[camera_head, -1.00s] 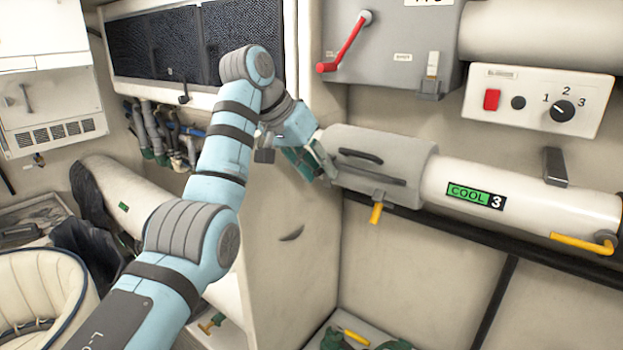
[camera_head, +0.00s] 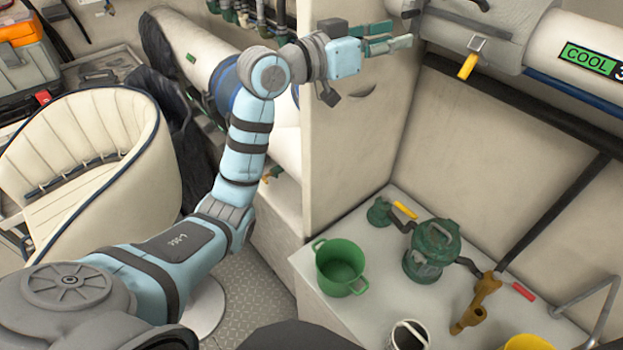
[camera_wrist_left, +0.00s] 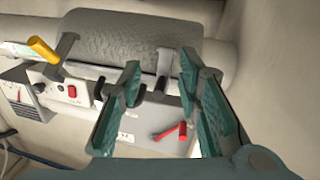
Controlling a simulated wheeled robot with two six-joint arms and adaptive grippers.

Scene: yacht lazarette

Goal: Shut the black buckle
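The grey sleeve (camera_head: 510,30) around the white pipe is at the top right in the head view, cut off by the frame. It also shows in the wrist view (camera_wrist_left: 115,38). A grey bracket (camera_wrist_left: 164,62) with a small black part (camera_wrist_left: 160,85), seemingly the black buckle, is on its edge in the wrist view. I cannot tell clearly how far the lever stands open. My left gripper (camera_head: 402,36) is beside the sleeve's left end, fingers apart and empty. In the wrist view the bracket lies in line between the fingertips (camera_wrist_left: 160,66); contact is unclear. My right gripper is out of view.
A yellow lever (camera_head: 468,66) hangs from a second clip on the sleeve. A beige panel (camera_head: 345,130) stands below my left gripper. A bench (camera_head: 375,240) holds a green pot (camera_head: 341,268) and green valves. A cream seat (camera_head: 85,150) is at the left.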

